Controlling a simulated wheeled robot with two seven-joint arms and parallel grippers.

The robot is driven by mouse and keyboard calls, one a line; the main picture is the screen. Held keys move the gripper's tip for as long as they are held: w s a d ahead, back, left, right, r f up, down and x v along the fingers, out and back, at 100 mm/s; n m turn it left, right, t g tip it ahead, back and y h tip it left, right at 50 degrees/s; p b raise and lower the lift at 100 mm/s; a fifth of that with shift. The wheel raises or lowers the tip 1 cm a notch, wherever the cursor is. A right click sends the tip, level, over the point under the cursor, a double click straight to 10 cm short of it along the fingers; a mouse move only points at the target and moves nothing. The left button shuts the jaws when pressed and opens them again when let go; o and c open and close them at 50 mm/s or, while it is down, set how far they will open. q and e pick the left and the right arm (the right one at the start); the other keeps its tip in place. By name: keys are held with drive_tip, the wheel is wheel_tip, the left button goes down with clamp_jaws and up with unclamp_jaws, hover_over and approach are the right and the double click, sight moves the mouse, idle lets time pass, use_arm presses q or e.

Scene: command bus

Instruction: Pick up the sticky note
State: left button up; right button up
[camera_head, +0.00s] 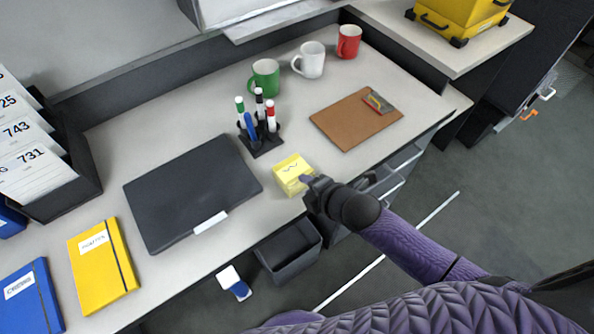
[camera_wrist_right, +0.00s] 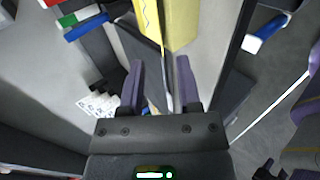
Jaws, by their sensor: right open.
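The sticky note is a yellow pad (camera_head: 292,174) with a dark scribble on top, lying on the desk near its front edge. In the right wrist view the yellow pad (camera_wrist_right: 167,22) is at the top, just beyond the fingertips. My right gripper (camera_head: 308,184) is beside the pad at its right front corner in the head view. In the right wrist view its two purple fingers (camera_wrist_right: 160,66) are apart with nothing between them. Whether a fingertip touches the pad I cannot tell. My left gripper is not in view.
A marker holder (camera_head: 262,143) stands behind the pad, a black laptop (camera_head: 190,190) lies left, and a clipboard (camera_head: 355,120) lies right. Green, white and red mugs (camera_head: 310,60) stand at the back. A dark bin (camera_head: 289,254) is below the desk's front edge.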

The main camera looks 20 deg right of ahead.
sight(294, 179)
drive_tip(key=x, duration=0.2)
drive_tip(key=b+x, duration=0.1)
drive_tip(key=shift+w+d+f+b, duration=0.2)
drive_tip(key=shift+f+b, duration=0.1)
drive_tip(key=shift+f, duration=0.15)
drive_tip(key=shift+w+a+f, duration=0.1)
drive_tip(key=shift+w+a, duration=0.05)
drive_tip(key=shift+w, duration=0.15)
clamp_jaws()
